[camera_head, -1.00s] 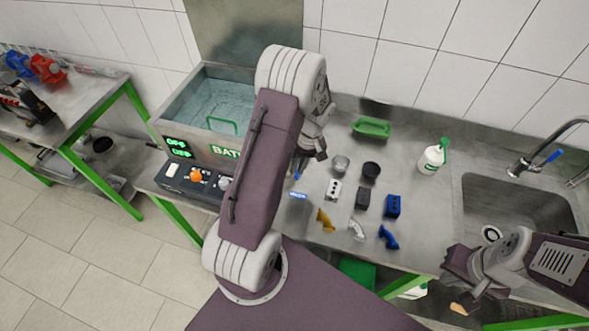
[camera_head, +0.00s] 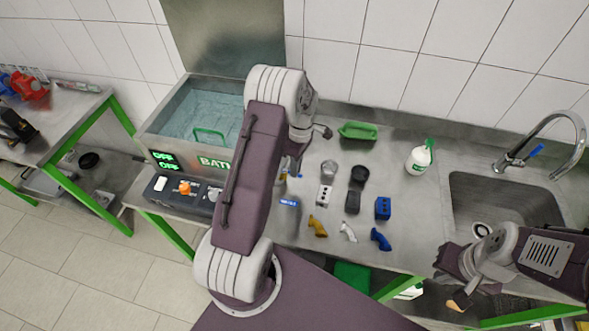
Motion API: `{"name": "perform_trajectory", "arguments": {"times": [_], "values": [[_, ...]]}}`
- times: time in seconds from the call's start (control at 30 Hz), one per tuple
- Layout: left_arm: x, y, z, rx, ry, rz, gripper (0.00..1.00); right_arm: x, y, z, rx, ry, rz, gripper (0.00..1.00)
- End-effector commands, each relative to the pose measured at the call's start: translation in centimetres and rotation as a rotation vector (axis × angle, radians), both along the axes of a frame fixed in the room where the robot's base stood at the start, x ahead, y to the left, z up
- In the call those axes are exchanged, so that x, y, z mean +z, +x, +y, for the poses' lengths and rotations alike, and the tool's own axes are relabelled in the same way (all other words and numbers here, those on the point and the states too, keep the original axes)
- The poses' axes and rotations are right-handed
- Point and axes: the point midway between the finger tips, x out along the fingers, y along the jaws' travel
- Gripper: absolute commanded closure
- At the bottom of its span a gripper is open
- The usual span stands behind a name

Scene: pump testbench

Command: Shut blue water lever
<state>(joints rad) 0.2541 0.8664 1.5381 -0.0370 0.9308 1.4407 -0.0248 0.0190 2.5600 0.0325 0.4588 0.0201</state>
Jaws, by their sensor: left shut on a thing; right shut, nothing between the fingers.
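The blue lever (camera_head: 537,150) sits on the side of the steel tap (camera_head: 513,160) at the far right, behind the sink. My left gripper (camera_head: 291,168) is mostly hidden behind my own arm, above the counter between the bath and the small cups. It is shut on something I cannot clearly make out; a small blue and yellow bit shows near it. My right gripper (camera_head: 450,280) is at the lower right, at the counter's front edge below the sink. It is shut and empty. Both grippers are well apart from the lever.
A steel sink (camera_head: 460,208) lies in front of the tap. A white bottle with a green top (camera_head: 420,160) stands left of it. Blocks, cups and small levers lie mid-counter, near a green tray (camera_head: 357,131). A water bath (camera_head: 160,124) stands left.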

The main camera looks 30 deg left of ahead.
Motion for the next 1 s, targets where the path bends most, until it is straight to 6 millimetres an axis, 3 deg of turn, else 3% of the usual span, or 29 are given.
{"name": "perform_trajectory", "arguments": {"times": [0.4, 1.0], "values": [[-0.01, 0.76, 0.37, 0.191, 0.002, 0.001, 1.00, 0.39, 0.00, 0.00, 0.000, 0.000, 0.000, 1.00], [-0.07, 0.86, 0.41, 0.227, 0.001, 0.001, 1.00, 0.42, 0.00, 0.00, 0.000, 0.000, 0.000, 1.00]]}}
